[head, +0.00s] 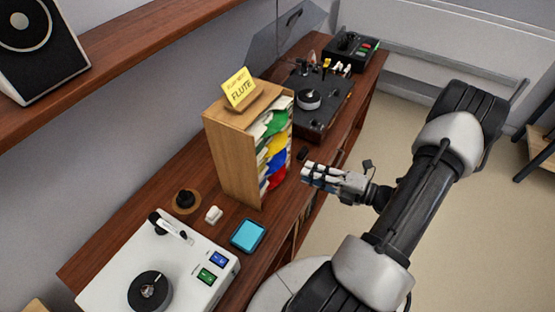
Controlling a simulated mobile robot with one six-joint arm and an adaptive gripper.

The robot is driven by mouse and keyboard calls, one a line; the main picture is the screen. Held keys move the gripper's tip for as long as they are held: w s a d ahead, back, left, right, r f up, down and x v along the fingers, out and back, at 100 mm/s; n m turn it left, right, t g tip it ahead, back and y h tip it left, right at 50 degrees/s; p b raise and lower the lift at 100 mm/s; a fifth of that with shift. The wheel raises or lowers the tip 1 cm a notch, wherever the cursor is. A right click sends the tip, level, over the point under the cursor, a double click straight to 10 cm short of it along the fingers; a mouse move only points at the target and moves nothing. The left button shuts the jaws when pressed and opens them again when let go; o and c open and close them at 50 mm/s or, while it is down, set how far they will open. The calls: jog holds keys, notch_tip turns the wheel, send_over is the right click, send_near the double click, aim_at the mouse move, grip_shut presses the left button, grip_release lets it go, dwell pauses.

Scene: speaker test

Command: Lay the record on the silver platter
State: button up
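A wooden record box (233,160) stands on the sideboard, with its open side facing right. Records or sleeves with green (277,122), yellow (277,144), blue (276,162) and red (276,181) parts show in it; which one is the record is not clear. My gripper (308,172) is just right of the box's open side. Its fingers are too small to tell whether they are open or hold something. A dark turntable (325,117) stands behind the box, with a small round greyish platter (308,97) on it. A white turntable (120,262) at front left carries a black disc (150,290) with a shiny centre.
A yellow card reading "FLUTE" (240,88) tops the box. A raised clear lid (284,35) stands at the dark turntable. A blue square (247,236), a small white object (213,215) and a black knob (186,198) lie before the box. A black control box (352,49) is behind.

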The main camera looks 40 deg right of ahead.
jog(key=w+a+f+m+b, duration=0.1)
jog(key=w+a+f, duration=0.1)
jog(key=w, duration=0.6)
jog(key=shift+w+a, duration=0.4)
jog(key=shift+a, duration=0.3)
jog(key=shift+f, duration=0.1)
grip_shut()
jog(key=shift+h, duration=0.3)
dwell(0.5)
jog(key=f+p+v, duration=0.1)
jog(key=p+v, duration=0.1)
jog(key=v, duration=1.6)
jog(key=shift+s+d, duration=0.15)
jog(key=shift+s, duration=0.1)
dwell(1.1)
jog(key=shift+f, duration=0.1)
